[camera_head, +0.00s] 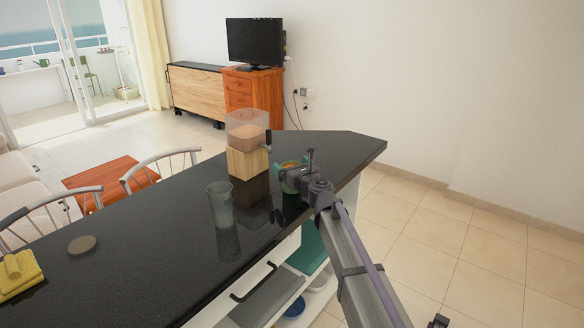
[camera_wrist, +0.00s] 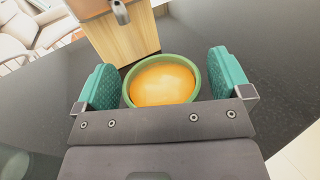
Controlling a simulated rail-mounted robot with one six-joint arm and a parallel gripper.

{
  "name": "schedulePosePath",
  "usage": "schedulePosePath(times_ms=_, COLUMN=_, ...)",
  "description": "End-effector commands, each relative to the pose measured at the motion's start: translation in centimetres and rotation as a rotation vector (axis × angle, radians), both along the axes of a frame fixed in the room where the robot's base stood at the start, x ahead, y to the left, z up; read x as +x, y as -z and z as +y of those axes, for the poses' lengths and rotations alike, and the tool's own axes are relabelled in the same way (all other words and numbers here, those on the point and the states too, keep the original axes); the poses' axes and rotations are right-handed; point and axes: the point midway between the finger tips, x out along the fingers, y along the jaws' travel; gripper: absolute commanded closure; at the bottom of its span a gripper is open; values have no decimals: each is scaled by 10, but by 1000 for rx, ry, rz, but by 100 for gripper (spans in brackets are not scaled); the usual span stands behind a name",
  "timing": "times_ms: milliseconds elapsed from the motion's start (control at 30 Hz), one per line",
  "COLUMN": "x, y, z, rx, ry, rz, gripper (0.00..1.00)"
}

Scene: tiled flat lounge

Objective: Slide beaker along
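A green round cup (camera_wrist: 162,66) with orange contents stands on the dark counter (camera_head: 150,240). It shows between the two teal fingers of my gripper (camera_wrist: 165,80). The left finger is very close to the cup's rim; a gap shows at the right finger. In the head view my gripper (camera_head: 291,175) is at the counter's right side and partly hides the cup. A tall grey-green translucent tumbler (camera_head: 221,203) stands upright on the counter, left of my gripper and apart from it. I cannot tell which of the two vessels is the beaker.
A dispenser with a wooden base (camera_head: 248,163) stands just left of the green cup and close to it. A round brown disc (camera_head: 82,244) and folded yellow cloth (camera_head: 17,273) lie at the counter's left. The counter between disc and tumbler is clear.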

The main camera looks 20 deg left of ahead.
Motion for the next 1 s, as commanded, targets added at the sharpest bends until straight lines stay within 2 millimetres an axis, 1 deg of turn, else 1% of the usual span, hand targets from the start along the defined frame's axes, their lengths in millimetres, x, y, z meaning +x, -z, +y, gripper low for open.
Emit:
schedulePosePath(times_ms=233, x=0, y=0, z=0, rx=0, ry=0, rz=0, gripper=0)
schedulePosePath(times_ms=367, x=-7, y=0, z=-6, rx=0, ry=0, rz=0, gripper=0)
schedulePosePath(times_ms=467, x=-21, y=0, z=-18, rx=0, ry=1, rz=0, gripper=0)
schedulePosePath(times_ms=600, x=-47, y=0, z=-43, rx=0, ry=1, rz=0, gripper=0)
schedulePosePath(times_ms=733, x=-70, y=0, z=-64, rx=0, ry=1, rz=0, gripper=0)
schedulePosePath(times_ms=833, x=-78, y=0, z=-73, rx=0, ry=1, rz=0, gripper=0)
schedulePosePath(times_ms=967, x=-80, y=0, z=-75, rx=-7, ry=-2, rz=-5, gripper=0)
schedulePosePath(times_ms=1000, x=-83, y=2, z=-79, rx=-39, ry=-12, rz=-26, gripper=0)
